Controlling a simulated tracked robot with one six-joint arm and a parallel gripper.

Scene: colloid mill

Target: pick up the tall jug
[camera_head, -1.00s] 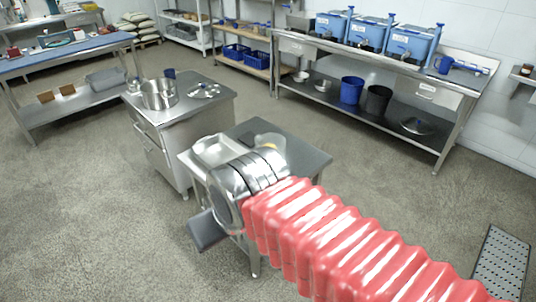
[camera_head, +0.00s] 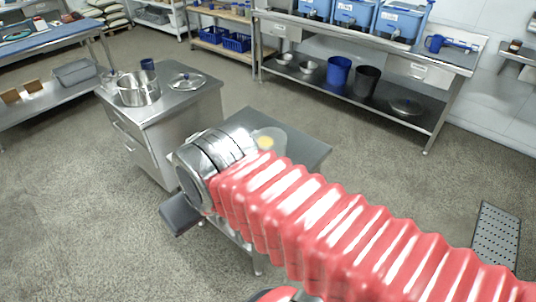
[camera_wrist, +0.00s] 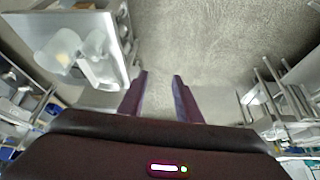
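A clear, see-through vessel (camera_head: 266,142) with something yellow in or behind it stands on the small steel table (camera_head: 304,150), just behind my arm. I cannot tell whether it is the tall jug. In the wrist view, pale see-through vessels (camera_wrist: 62,50) stand on a steel table top (camera_wrist: 22,24) at upper left, to the left of my fingers. My gripper (camera_wrist: 161,76) is open, with its two dark fingers apart and bare floor between them. Its fingers are not clearly seen in the head view. My arm hides the table's left part.
A steel cabinet (camera_head: 150,125) at left carries a pot (camera_head: 138,88), a lid (camera_head: 187,81) and a dark blue cup (camera_head: 147,64). A long bench (camera_head: 350,40) at the back holds blue machines and a blue jug (camera_head: 434,43).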

